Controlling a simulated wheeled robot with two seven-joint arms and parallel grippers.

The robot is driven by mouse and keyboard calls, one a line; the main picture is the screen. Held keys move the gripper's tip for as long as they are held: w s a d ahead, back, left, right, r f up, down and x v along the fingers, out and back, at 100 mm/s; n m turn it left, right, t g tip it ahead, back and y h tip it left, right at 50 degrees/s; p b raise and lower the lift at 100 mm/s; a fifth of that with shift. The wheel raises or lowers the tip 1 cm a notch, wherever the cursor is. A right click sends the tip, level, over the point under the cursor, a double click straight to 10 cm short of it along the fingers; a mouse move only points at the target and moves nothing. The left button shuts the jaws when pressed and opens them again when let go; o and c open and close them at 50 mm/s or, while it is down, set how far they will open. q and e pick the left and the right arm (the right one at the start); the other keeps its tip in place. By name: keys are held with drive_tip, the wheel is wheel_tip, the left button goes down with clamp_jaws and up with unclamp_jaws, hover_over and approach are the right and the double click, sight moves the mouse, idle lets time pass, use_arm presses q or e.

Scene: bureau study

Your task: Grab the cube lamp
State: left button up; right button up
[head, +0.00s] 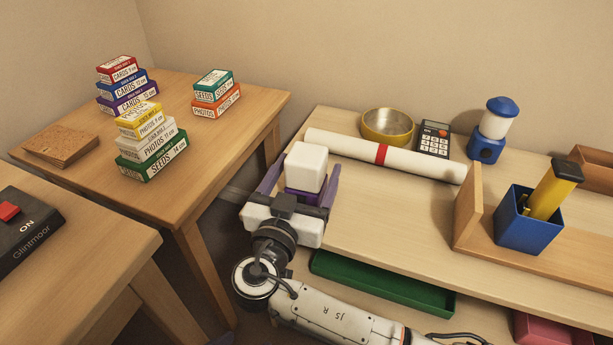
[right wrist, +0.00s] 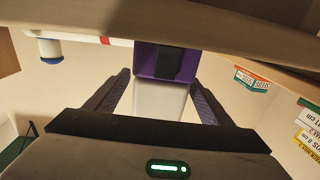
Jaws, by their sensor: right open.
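The cube lamp, with a white cube shade (head: 306,165) on a purple base, stands at the left end of the desk in the head view. My right gripper (head: 302,178) is open, with one finger on each side of the lamp. In the right wrist view the purple base (right wrist: 150,62) and the white cube (right wrist: 160,105) lie between the spread fingers of the right gripper (right wrist: 160,82), with gaps showing on both sides. The lower part of the lamp is hidden by the gripper in the head view.
A white roll with a red band (head: 430,167) lies just behind the lamp. Beyond it are a brass bowl (head: 388,126), a calculator (head: 434,139) and a blue lantern (head: 487,148). A green tray (head: 380,283) sits below the desk top.

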drive_tip(key=c, duration=1.3)
drive_tip(key=shift+r, duration=0.15)
